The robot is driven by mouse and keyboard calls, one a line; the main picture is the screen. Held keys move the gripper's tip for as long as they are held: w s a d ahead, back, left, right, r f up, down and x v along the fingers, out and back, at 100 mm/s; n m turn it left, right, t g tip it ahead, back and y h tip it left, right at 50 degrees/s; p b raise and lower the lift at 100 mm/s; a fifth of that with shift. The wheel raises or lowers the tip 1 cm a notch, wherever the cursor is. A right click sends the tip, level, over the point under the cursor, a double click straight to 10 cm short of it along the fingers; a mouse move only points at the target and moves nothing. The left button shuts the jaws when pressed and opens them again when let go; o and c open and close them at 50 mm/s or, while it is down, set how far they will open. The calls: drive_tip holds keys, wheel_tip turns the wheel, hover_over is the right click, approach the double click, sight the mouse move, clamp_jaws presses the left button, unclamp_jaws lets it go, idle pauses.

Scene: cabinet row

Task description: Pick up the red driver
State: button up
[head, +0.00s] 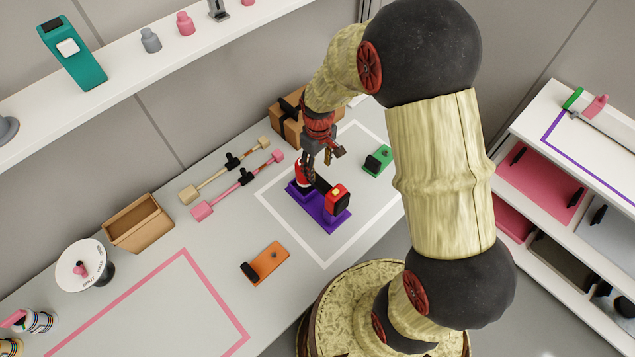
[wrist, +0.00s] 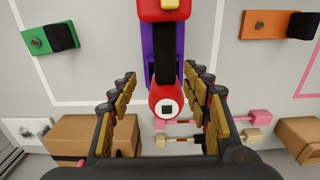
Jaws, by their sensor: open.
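The red driver (head: 338,197) has a red and yellow block at one end, a black middle and a red round end with a white ring. It rests on a purple stand (head: 318,213) on the grey counter. My gripper (head: 318,165) is over its round end, pointing down. In the wrist view my gripper (wrist: 160,76) is open, its fingers on either side of the driver (wrist: 166,102), with gaps visible on both sides. My gripper partly hides the driver's round end in the head view. I cannot tell how far the fingertips reach down.
A white outline surrounds the stand. A green block (head: 377,161) and a cardboard box (head: 287,123) are close by. An orange block (head: 265,263), pink clamp (head: 238,186), cream clamp (head: 222,172) and brown bin (head: 138,223) lie left. A white shelf (head: 130,75) runs above.

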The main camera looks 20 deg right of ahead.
sight(316, 177)
drive_tip(key=f, duration=0.4)
drive_tip(key=f+b, duration=0.1)
drive_tip(key=f, duration=0.2)
drive_tip(key=shift+s+a, duration=0.15)
drive_tip(key=shift+a, duration=0.25)
drive_tip(key=shift+r, duration=0.1)
drive_tip(key=shift+c, duration=0.6)
drive_tip(key=c, duration=1)
drive_tip(key=shift+r, duration=0.1)
drive_tip(key=shift+c, duration=0.4)
